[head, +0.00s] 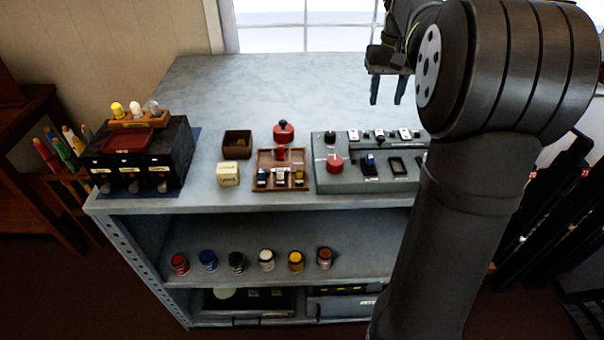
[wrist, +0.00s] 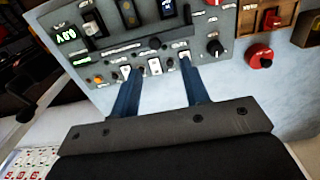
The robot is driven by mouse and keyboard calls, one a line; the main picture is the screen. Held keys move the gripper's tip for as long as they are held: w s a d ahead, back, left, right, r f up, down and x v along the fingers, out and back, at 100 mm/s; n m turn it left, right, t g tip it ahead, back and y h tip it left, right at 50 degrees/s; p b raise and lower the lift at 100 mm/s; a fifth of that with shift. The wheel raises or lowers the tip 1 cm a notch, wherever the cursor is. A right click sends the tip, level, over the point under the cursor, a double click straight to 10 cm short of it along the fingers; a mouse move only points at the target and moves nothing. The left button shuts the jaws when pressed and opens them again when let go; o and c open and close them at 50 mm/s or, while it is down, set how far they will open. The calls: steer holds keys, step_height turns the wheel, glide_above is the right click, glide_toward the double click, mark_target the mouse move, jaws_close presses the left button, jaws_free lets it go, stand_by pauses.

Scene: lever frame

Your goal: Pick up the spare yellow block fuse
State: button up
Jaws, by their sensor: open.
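A small yellow piece (head: 299,175), which looks like the yellow block fuse, sits at the right side of the wooden tray (head: 258,158) in the head view. Blue and whitish fuses stand beside it in the tray. My gripper (head: 386,102) is open and empty, raised above the back of the bench, behind and right of the tray. In the wrist view the two fingers (wrist: 160,70) are apart with the grey panel beyond them. Part of the wooden tray (wrist: 285,12) shows at the top right there; the yellow piece is not clearly visible in it.
The grey control panel (head: 345,183) with knobs and switches stands right of the tray. A red knob (head: 284,132) is behind the tray; a dark open box (head: 237,145) and cream block (head: 228,174) are left. A black cabinet (head: 170,155) stands far left. The back bench is clear.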

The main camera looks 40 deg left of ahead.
glide_above(299, 169)
step_height(299, 169, down, 17)
steer(key=shift+r, duration=0.15)
jaws_close()
